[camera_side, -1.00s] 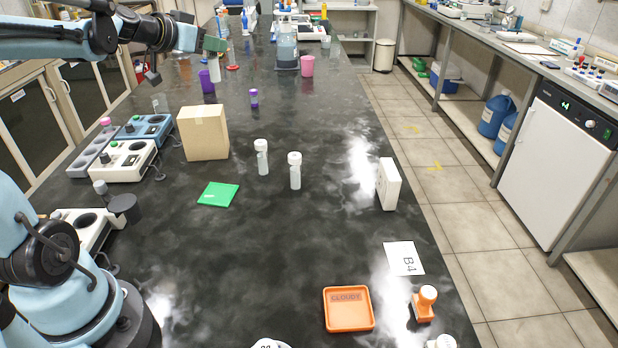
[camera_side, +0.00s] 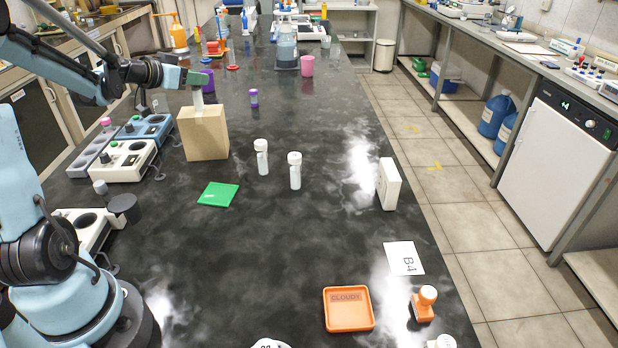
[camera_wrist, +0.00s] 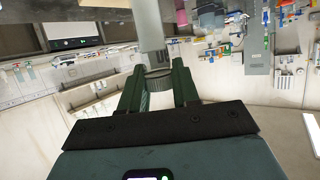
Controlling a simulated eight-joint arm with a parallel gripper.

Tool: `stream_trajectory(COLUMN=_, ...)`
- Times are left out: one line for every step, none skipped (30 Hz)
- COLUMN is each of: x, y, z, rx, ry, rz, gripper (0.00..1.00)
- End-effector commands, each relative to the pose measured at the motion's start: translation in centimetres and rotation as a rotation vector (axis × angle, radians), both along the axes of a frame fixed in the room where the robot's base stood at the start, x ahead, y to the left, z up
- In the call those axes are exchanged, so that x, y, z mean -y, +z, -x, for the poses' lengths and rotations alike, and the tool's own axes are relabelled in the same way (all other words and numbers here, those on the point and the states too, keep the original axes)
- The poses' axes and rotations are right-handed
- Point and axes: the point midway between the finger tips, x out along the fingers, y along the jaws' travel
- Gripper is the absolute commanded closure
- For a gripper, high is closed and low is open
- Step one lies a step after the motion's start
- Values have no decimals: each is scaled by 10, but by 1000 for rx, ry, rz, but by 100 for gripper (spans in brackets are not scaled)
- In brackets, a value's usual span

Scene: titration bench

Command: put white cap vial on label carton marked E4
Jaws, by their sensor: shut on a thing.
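My gripper (camera_side: 197,82) is shut on a pale vial (camera_side: 198,99) and holds it upright. In the side view, the vial's lower end is at the top of a tan cardboard carton (camera_side: 205,138). I cannot tell whether it touches the carton. No E4 mark is readable on the carton's visible faces.
Two white-capped vials (camera_side: 262,158) (camera_side: 295,172) stand to the carton's right. A green mat (camera_side: 218,194) lies in front, and instruments (camera_side: 123,161) stand left. A white box (camera_side: 388,184), B4 card (camera_side: 404,258) and orange tray (camera_side: 348,309) are farther right.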

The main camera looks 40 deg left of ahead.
Motion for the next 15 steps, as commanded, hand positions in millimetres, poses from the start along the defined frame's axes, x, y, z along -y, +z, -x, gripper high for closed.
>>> stream_trajectory(x=0, y=-1, z=0, rx=0, ry=0, rz=0, gripper=98)
stream_trajectory(x=0, y=-1, z=0, rx=0, ry=0, rz=0, gripper=98)
stream_trajectory(x=0, y=-1, z=0, rx=0, ry=0, rz=0, gripper=98)
stream_trajectory(x=0, y=-1, z=0, rx=0, ry=0, rz=0, gripper=98)
stream_trajectory(x=0, y=-1, z=0, rx=0, ry=0, rz=0, gripper=98)
stream_trajectory(x=0, y=-1, z=0, rx=0, ry=0, rz=0, gripper=98)
stream_trajectory(x=0, y=-1, z=0, rx=0, ry=0, rz=0, gripper=98)
stream_trajectory(x=0, y=-1, z=0, rx=0, ry=0, rz=0, gripper=98)
stream_trajectory(x=0, y=-2, z=0, rx=0, ry=0, rz=0, gripper=98)
stream_trajectory(x=0, y=-3, z=0, rx=0, ry=0, rz=0, gripper=98)
stream_trajectory(x=0, y=-4, z=0, rx=0, ry=0, rz=0, gripper=98)
stream_trajectory(x=0, y=-4, z=0, rx=0, ry=0, rz=0, gripper=66)
stream_trajectory(x=0, y=-4, z=0, rx=0, ry=0, rz=0, gripper=62)
stream_trajectory(x=0, y=-4, z=0, rx=0, ry=0, rz=0, gripper=57)
stream_trajectory(x=0, y=-4, z=0, rx=0, ry=0, rz=0, gripper=51)
